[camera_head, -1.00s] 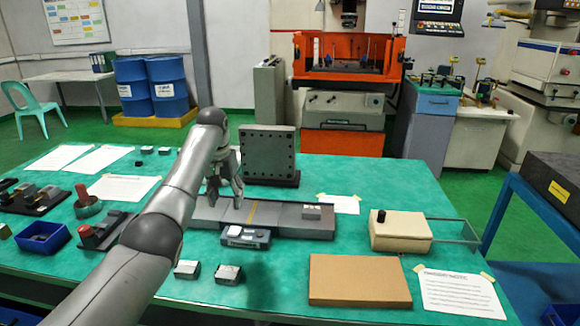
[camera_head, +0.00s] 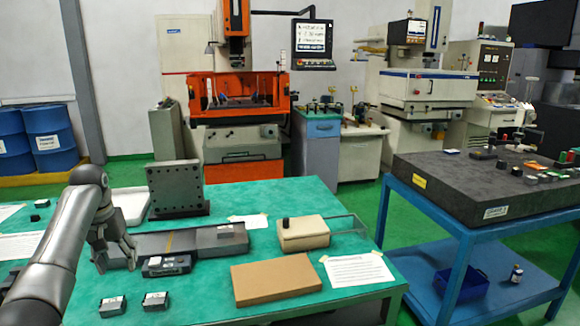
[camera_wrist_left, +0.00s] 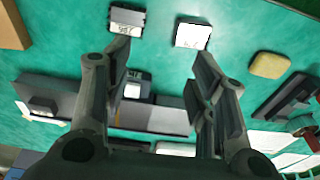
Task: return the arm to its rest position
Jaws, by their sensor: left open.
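My left arm comes in from the left edge in the head view. Its gripper (camera_head: 115,256) hangs over the left end of the long grey bar (camera_head: 205,241) on the green table. In the left wrist view the two fingers of the gripper (camera_wrist_left: 165,95) stand wide apart with nothing between them gripped. Two small labelled blocks lie in front of the fingers, one at the left (camera_wrist_left: 127,21) and one at the right (camera_wrist_left: 193,36). My right gripper is not in these views.
A small dark box with a display (camera_head: 167,265), a brown board (camera_head: 275,279) and a cream box (camera_head: 303,233) lie on the table. A blue-framed bench with a dark stone plate (camera_head: 470,190) stands at the right.

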